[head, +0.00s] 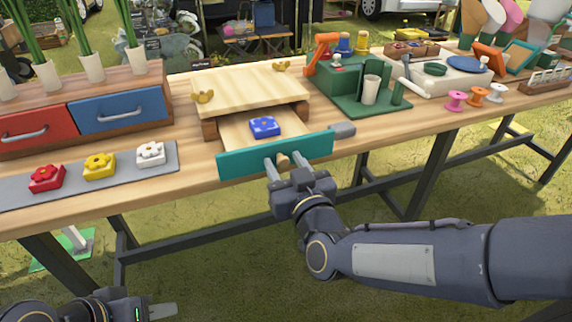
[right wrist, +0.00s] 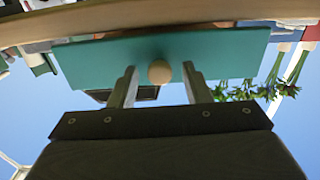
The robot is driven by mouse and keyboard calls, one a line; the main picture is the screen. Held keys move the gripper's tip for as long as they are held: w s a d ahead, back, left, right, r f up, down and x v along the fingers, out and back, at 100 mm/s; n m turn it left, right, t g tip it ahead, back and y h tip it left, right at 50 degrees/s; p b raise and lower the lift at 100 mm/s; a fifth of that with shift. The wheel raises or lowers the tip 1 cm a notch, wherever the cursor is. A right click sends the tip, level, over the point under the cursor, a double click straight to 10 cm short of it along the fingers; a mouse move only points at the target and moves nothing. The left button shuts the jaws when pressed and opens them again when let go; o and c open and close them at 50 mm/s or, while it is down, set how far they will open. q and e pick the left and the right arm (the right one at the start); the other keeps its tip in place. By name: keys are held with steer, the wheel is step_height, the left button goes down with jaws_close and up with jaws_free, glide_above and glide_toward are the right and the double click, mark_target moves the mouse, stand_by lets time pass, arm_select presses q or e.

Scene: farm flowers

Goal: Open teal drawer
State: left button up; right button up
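The teal drawer (head: 240,161) stands pulled out toward me from under a pale wooden top, with a blue flower block (head: 264,126) inside it. Its round wooden knob (head: 283,160) is at the middle of the teal front. My right gripper (head: 283,166) is at the knob, its two fingers on either side.
A grey mat (head: 120,178) with red, yellow and white flower blocks lies left of the drawer. A red drawer (head: 38,129) and a blue drawer (head: 120,111) stand behind it. A grey object (head: 342,131) lies close to the drawer's right end.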

steer(key=p+v, duration=0.2)
steer(key=v, duration=0.6)
steer(key=shift+w, duration=0.1)
stand_by(0.3)
steer(key=s+d+f+m+g+h, duration=0.1)
steer(key=s+d+f+m+g, duration=0.25)
steer(key=s+d+g, duration=0.35)
steer(key=s+d+f+m+g+h, duration=0.1)
steer(key=s+d+f+m+g, duration=0.1)
steer(key=s+d+f+g, duration=0.45)
step_height(320, 180, up, 25)
steer(key=s+d+t+p, duration=0.2)
steer(key=p, duration=2.2)
steer(key=shift+d+r, duration=0.15)
steer(key=shift+r, duration=0.05)
